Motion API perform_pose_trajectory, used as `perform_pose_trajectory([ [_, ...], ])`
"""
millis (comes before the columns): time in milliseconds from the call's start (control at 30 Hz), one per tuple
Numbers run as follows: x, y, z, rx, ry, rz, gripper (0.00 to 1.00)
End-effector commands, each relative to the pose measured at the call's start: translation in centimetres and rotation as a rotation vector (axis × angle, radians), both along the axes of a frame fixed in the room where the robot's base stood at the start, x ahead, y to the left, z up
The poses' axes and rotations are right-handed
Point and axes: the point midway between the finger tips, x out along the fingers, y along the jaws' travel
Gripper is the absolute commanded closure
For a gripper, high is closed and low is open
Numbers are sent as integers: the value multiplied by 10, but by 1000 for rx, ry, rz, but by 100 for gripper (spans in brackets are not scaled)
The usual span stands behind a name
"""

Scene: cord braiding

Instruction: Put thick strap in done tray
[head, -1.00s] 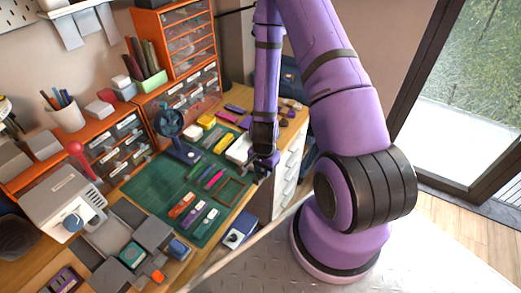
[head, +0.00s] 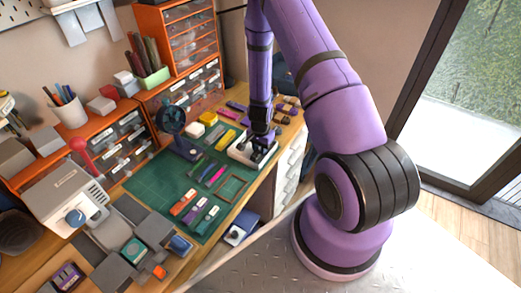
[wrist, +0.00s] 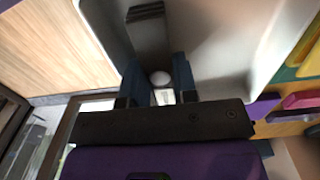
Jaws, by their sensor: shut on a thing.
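The white tray (head: 238,155), which I take to be the done tray, sits at the right end of the workbench. My gripper (head: 262,153) is down at the tray's right side. In the wrist view my two dark blue fingers (wrist: 160,82) reach into the tray, whose pale inside (wrist: 215,35) fills much of the picture. A dark grey band, seemingly the thick strap (wrist: 148,35), extends from between the fingers, with ridges near its far end. My gripper is shut on it. Whether the strap touches the tray floor is not clear. A small whitish round shape shows between the fingers.
A green cutting mat (head: 150,195) lies left of the tray, with colored strips and a small wooden frame (head: 233,188) on it. Orange drawer units (head: 185,95) line the wall. The bench's front edge is close to the tray.

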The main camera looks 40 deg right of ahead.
Motion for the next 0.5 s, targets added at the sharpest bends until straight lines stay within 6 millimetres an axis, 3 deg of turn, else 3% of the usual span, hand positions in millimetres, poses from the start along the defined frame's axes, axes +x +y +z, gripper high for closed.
perform_pose_trajectory([
  [100, 0, 0, -9, -1, 0, -1, 96],
  [433, 0, 0, -11, -1, 0, -1, 96],
  [467, 0, 0, -12, -1, 0, -1, 71],
  [500, 0, 0, -11, -1, 0, -1, 63],
])
